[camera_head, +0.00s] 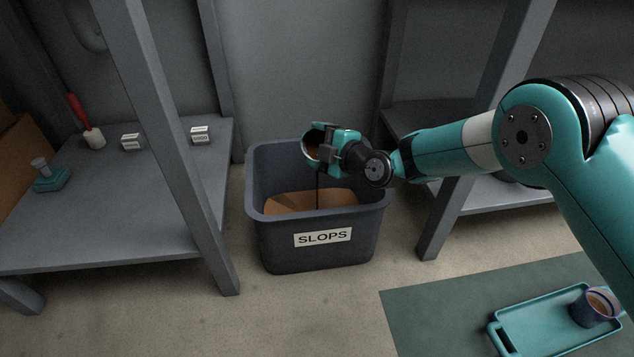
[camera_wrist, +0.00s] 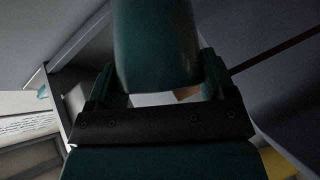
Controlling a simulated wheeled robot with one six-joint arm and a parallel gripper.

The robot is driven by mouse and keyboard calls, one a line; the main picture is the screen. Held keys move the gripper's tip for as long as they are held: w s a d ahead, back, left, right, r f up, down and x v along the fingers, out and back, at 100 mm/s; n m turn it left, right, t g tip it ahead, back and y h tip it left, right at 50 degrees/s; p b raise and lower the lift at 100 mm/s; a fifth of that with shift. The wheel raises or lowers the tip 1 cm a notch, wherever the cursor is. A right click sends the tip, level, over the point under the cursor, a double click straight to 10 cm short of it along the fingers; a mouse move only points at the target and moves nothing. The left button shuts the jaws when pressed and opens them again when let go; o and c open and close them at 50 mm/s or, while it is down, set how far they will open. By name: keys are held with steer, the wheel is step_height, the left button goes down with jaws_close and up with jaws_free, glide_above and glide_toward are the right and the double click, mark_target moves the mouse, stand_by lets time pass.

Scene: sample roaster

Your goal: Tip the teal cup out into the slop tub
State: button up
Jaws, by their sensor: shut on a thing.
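The teal cup (camera_head: 308,136) is tipped on its side above the slop tub, its mouth facing left with dark brown inside. A thin dark stream runs down from it toward the tub. My gripper (camera_head: 326,145) is shut on the cup. In the wrist view the cup (camera_wrist: 155,45) sits between the two fingers of my gripper (camera_wrist: 158,78); its mouth is hidden there. The slop tub (camera_head: 280,240) is a dark grey bin labelled SLOPS on the floor, with brown contents (camera_head: 290,203).
A grey shelf unit (camera_head: 130,205) stands left, bearing a red-handled brush (camera_head: 88,125), small label blocks and a teal-based item (camera_head: 50,178). Another shelf (camera_head: 480,195) stands right. A teal tray (camera_head: 540,325) with a blue-rimmed cup (camera_head: 594,307) lies on a green mat (camera_head: 430,305).

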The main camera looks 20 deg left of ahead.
steer(key=shift+s+f+n+t+y+b, duration=0.15)
steer(key=shift+f+n+t+y+b, duration=0.25)
steer(key=shift+b, duration=0.65)
